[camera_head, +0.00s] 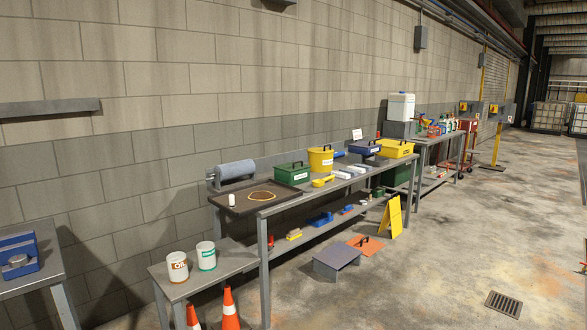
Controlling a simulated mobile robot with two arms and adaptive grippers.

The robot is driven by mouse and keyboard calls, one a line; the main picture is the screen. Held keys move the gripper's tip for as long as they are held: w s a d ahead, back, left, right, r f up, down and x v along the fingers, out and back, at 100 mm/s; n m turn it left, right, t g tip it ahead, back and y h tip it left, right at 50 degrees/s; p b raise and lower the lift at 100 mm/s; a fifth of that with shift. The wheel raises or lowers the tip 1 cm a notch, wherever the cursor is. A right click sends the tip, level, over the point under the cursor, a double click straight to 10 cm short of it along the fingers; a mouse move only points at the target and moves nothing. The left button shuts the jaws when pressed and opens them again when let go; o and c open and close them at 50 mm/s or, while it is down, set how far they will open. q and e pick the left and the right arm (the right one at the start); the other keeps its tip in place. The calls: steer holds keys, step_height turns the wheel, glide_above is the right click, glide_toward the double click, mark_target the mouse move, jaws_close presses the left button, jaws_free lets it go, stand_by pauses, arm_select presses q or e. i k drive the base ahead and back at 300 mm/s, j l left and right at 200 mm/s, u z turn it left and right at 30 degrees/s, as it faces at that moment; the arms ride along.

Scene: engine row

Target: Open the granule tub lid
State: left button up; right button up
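A round yellow tub (320,161) with a pale label stands on the long grey workbench, against the wall side. It looks like the granule tub, but its label is too small to read. A dark handle shows at its top, and the lid looks to be on. A yellow box with a dark handle (397,149) stands farther along the bench. Neither of my grippers shows in the head view.
A green box (292,173), a yellow scoop (323,182) and a dark tray (240,206) are near the tub. A blue box (365,148) is beyond it. Orange cones (229,310), a low grey step (336,258) and a yellow floor sign (390,218) stand in front.

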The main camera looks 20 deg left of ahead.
mark_target(291, 167)
steer(key=i+j, duration=0.35)
steer(key=i, duration=0.15)
steer(key=i+j+u, duration=0.1)
steer(key=i+j, duration=0.3)
steer(key=i, duration=0.15)
